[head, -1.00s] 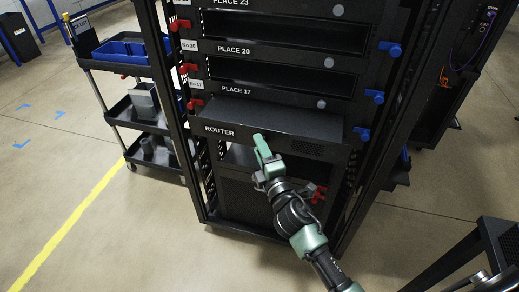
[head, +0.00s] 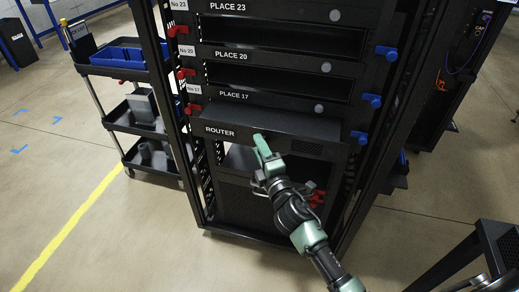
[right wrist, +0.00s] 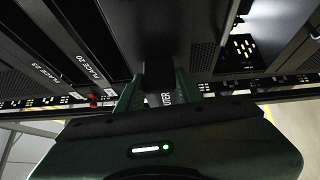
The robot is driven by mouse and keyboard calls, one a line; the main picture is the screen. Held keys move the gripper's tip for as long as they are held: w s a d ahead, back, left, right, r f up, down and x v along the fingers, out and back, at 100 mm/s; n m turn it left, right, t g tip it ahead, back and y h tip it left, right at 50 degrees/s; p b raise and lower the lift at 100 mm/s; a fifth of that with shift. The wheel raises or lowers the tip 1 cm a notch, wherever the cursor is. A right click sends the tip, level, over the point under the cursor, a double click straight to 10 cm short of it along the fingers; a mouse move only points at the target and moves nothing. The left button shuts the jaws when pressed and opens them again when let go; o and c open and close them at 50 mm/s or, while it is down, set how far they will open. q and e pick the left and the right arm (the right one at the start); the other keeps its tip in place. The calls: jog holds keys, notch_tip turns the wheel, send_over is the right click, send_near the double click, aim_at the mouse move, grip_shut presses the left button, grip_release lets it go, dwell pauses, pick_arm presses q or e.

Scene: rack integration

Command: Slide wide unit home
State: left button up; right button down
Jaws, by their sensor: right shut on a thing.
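The wide unit is a black box labelled ROUTER (head: 290,124). In the head view it sits in the rack (head: 366,150) in the opening under the PLACE 17 label, with its front part still sticking out towards me. It looks about level. My right gripper (head: 263,147) is at the middle of its front face, shut on the unit's front. In the right wrist view the two green fingers (right wrist: 158,92) stand either side of a dark part of the unit; the exact grip is partly hidden. My left gripper is not in view.
Red latches (head: 193,89) line the rack's left post and blue ones (head: 372,101) the right. PLACE 20 and PLACE 23 above are open slots. A cart (head: 128,68) with a blue bin stands to the left. Open floor (head: 60,160) lies front left.

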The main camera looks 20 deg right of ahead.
aim_at(280, 143)
jog(key=shift+w+d+r, duration=0.1)
jog(key=shift+w+d, duration=0.45)
jog(key=shift+w, duration=0.3)
jog(key=shift+w+d+r, duration=0.1)
jog(key=shift+w+d, duration=0.45)
jog(key=shift+w, duration=0.25)
jog(key=shift+w+d+r, duration=0.1)
jog(key=shift+w+d, duration=0.45)
jog(key=shift+w, duration=0.3)
dwell(0.3)
jog(key=shift+w+d+b, duration=0.35)
jog(key=shift+w+d, duration=0.35)
jog(key=shift+w, duration=0.35)
jog(key=shift+w+d+b, duration=0.35)
jog(key=shift+w+d, duration=0.3)
jog(key=shift+w, duration=0.35)
dwell(0.3)
jog(key=c, duration=0.9)
grip_release()
jog(key=shift+r, duration=0.1)
jog(key=shift+o, duration=0.2)
jog(key=shift+s+f, duration=0.2)
jog(key=shift+f, duration=0.4)
jog(key=s, duration=0.7)
jog(key=shift+s+d+r, duration=0.1)
jog(key=shift+s+r, duration=0.15)
jog(key=shift+s, duration=0.05)
